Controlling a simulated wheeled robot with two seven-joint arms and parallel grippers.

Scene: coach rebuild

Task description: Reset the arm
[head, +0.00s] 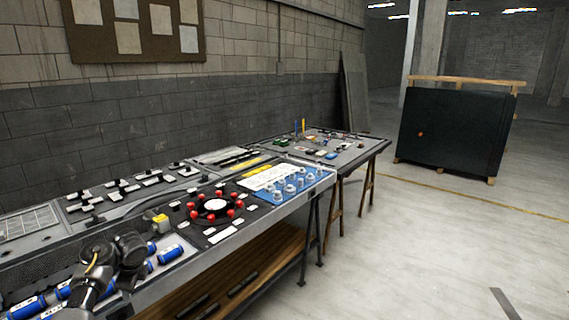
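A grey and black jointed arm, mine by its look, comes in at the lower left of the head view, over the near end of the long workbench (265,210). Its dark end, which I take for my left gripper (130,252), is small and dim there, and its fingers cannot be made out. Blue cylinders (170,254) lie on the bench close beside it, and whether it touches any of them is unclear. My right gripper is not in view.
A black round tray (216,206) with red knobs and a blue mat (292,188) with small metal parts sit farther along the bench. A second table (352,153) stands beyond. A large dark panel (452,133) stands at the right. The floor at right is mostly clear.

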